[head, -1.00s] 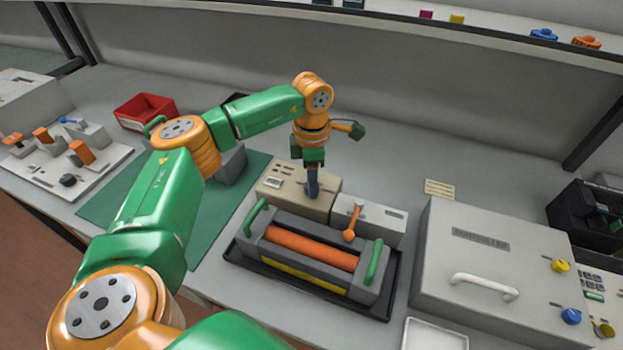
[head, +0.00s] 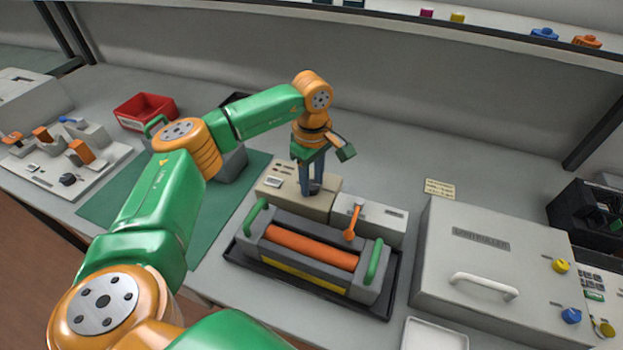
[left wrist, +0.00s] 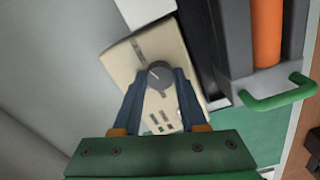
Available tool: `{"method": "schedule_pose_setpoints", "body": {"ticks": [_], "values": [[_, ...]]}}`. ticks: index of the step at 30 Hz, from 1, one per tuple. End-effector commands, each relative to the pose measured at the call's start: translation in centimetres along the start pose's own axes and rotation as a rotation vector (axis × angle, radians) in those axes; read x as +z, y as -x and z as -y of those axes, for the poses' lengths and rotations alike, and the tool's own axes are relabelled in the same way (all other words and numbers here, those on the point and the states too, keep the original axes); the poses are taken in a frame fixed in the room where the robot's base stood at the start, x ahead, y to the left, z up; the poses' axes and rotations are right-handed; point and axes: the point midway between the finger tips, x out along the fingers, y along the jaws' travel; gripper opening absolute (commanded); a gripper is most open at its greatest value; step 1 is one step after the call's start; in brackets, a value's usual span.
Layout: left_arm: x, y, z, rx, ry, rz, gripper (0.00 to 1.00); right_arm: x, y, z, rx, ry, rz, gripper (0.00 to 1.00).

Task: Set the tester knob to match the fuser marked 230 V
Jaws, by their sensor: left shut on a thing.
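The tester is a beige box (head: 280,186) behind the fuser, and it also shows in the left wrist view (left wrist: 122,64). Its round grey knob (left wrist: 160,76) has a pointer line on top. My left gripper (head: 311,191) points down over the tester, its blue-grey fingers shut on the knob, one on each side. The fingers hide the knob in the head view. The fuser (head: 310,248) is a grey unit with an orange roller and green end handles. A yellow label strip runs along its front; I cannot read a voltage on it.
The fuser sits in a black tray (head: 236,258). A white box with an orange lever (head: 352,222) stands right beside the tester. A large grey case (head: 482,265) with a white handle is to the right. A green mat (head: 205,215) lies left.

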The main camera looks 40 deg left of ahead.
Motion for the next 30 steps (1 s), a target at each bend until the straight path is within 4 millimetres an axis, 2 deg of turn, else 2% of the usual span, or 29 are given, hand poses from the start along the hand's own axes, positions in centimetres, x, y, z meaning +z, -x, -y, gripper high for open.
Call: {"method": "schedule_pose_setpoints", "body": {"ticks": [9, 22, 23, 24, 25, 26, 30], "values": [[0.07, -0.12, 0.07, -0.003, -0.072, 0.002, 0.0, 0.0, -0.05, 0.02, 0.0, 0.0, 0.0, 0.5], [0.08, -0.16, 0.1, -0.005, -0.079, 0.002, 0.0, -0.01, -0.06, 0.02, 0.0, 0.0, 0.0, 0.5], [0.08, -0.16, 0.1, -0.005, -0.078, 0.001, 0.5, -0.01, -0.06, 0.02, 0.0, 0.0, 0.0, 0.5], [0.07, -0.16, 0.1, -0.005, -0.078, 0.001, 0.61, -0.01, -0.06, 0.03, 0.0, 0.0, 0.0, 0.5], [0.07, -0.15, 0.09, -0.004, -0.078, 0.001, 0.69, -0.01, -0.06, 0.03, 0.0, 0.0, 0.0, 0.5], [0.06, -0.14, 0.09, -0.004, -0.078, 0.001, 0.72, -0.01, -0.06, 0.03, 0.0, 0.0, 0.0, 0.5], [0.04, -0.1, 0.07, -0.003, -0.077, 0.001, 0.72, -0.01, -0.05, 0.02, 0.0, 0.0, 0.0, 0.5]]}}
